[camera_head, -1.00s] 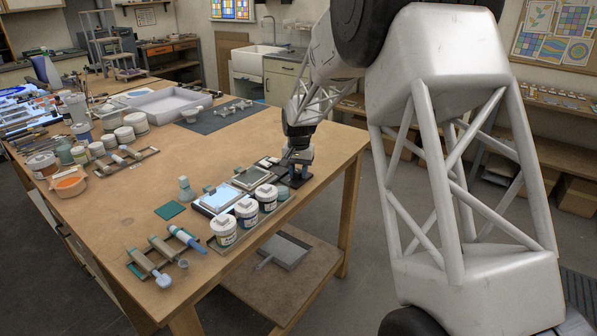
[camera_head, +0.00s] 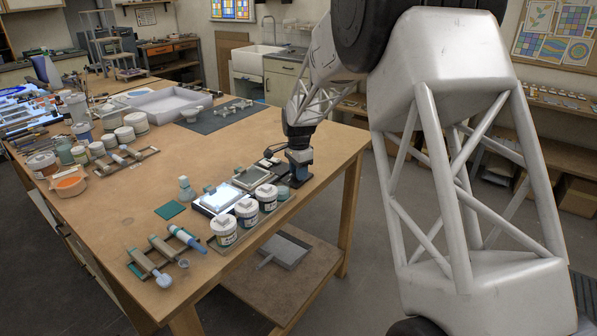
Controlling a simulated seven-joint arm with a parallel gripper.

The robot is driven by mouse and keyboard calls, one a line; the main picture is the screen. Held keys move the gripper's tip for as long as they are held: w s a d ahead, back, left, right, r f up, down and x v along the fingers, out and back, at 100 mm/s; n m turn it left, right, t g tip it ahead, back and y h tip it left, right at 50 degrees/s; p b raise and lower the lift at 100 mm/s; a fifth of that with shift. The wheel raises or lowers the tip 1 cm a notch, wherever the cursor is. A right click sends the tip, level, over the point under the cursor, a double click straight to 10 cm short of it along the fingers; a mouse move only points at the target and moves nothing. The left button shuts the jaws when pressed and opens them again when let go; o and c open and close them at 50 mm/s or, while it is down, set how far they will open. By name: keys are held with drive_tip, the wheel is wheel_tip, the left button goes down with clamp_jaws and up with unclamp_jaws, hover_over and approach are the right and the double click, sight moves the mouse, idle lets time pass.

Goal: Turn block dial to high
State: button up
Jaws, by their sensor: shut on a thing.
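My gripper (camera_head: 299,167) points down at the table's right edge. It is shut on the block dial, which is mostly hidden by the fingers. A small dark base (camera_head: 293,182) shows just below the fingers. A flat light panel (camera_head: 214,201) glows bright white to the left of the gripper, behind the jars. The dial's markings and its exact setting are too small and too covered to read.
A framed grey plate (camera_head: 251,177) lies between the light panel and my gripper. Several white jars (camera_head: 246,212) stand along the front edge. A small bottle (camera_head: 186,188) and a green square (camera_head: 170,210) are to the left. The table's middle is clear.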

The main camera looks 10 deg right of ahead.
drive_tip(key=shift+f, duration=0.1)
idle(0.4)
drive_tip(key=o, duration=0.9)
drive_tip(key=shift+r, duration=3.9)
drive_tip(key=shift+r, duration=0.1)
